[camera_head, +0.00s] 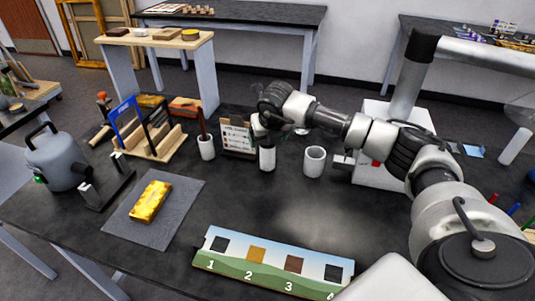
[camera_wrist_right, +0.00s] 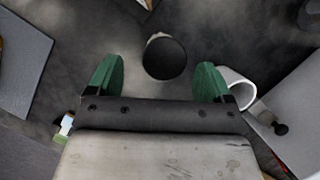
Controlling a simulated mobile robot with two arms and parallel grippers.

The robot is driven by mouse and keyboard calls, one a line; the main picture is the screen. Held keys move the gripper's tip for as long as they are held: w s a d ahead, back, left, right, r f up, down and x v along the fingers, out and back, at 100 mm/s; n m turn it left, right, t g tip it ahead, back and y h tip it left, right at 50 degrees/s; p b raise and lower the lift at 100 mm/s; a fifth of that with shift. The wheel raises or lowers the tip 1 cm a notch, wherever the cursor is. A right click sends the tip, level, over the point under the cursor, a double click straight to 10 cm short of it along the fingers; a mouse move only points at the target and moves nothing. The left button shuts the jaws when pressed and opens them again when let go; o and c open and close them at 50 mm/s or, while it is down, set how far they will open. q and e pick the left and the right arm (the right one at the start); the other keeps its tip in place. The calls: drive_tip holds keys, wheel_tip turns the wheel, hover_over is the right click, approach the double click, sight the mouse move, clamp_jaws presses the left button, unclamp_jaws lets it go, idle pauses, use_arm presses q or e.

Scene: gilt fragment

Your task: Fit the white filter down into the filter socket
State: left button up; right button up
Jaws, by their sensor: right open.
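A white cylinder with a dark top (camera_head: 267,159) stands upright on the dark table and looks like the filter. My right gripper (camera_head: 261,128) is right above it, pointing down. In the right wrist view its green fingers are open and apart, and the dark round top (camera_wrist_right: 164,60) shows between and beyond them, untouched as far as I can see. An open, hollow white cylinder (camera_head: 314,163) stands just to the right; its rim also shows beside the right finger in the wrist view (camera_wrist_right: 237,83). I cannot tell if it is the socket. My left gripper is out of view.
A white box (camera_head: 369,171) stands right of the hollow cylinder. A white cup with a brown handle (camera_head: 206,148) and a small sign board (camera_head: 237,138) are close on the left. A gold block (camera_head: 150,201) lies on a grey mat (camera_head: 178,222).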

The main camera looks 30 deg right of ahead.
sight(268, 147)
drive_tip(key=shift+w+d+f+p, duration=0.1)
drive_tip(key=shift+f+p, duration=0.25)
drive_tip(key=shift+f, duration=0.25)
drive_tip(key=p+x, duration=0.1)
drive_tip(key=x, duration=0.2)
drive_tip(key=shift+d+f, duration=0.1)
drive_tip(key=shift+f, duration=0.25)
drive_tip(key=shift+w+f, duration=0.1)
drive_tip(key=shift+f, duration=0.25)
drive_tip(key=shift+c, duration=0.5)
drive_tip(key=c, duration=0.9)
